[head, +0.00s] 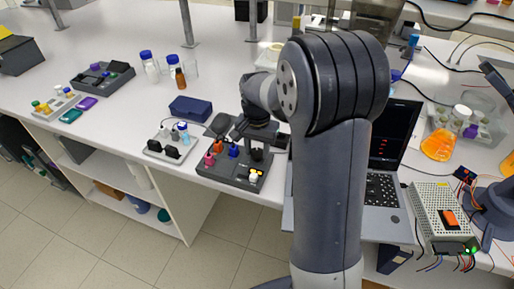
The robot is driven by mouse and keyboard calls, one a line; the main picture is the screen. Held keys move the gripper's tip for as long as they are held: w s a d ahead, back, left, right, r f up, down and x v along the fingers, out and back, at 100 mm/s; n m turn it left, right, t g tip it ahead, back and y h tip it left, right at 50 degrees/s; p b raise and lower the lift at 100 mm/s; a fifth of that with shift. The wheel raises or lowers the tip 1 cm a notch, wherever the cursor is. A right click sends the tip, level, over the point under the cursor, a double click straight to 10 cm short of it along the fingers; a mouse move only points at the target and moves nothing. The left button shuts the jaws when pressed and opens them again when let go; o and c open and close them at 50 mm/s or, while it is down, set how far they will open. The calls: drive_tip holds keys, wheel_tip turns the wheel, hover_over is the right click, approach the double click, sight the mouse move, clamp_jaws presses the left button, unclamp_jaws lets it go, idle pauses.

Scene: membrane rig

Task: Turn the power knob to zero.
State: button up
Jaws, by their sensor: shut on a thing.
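My gripper (254,130) is dark and small in the head view, low over a dark grey unit (222,176) on the bench. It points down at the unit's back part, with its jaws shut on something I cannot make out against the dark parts. Small red, orange, blue and yellow-white pieces stand on the unit. I cannot tell which part is the power knob, or its setting. My raised upper arm and elbow cover the area just right of the unit.
An open laptop (382,190) stands right of my arm, with a metal power box (437,205) carrying an orange part beside it. Left of the unit are a blue box (191,108) and a small grey rack (168,151). An orange flask (438,146) stands at right.

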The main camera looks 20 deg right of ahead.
drive_tip(key=n, duration=0.5)
drive_tip(key=shift+n, duration=0.3)
drive_tip(key=n, duration=0.5)
drive_tip(key=shift+n, duration=0.3)
drive_tip(key=n, duration=1.1)
drive_tip(key=o, duration=1)
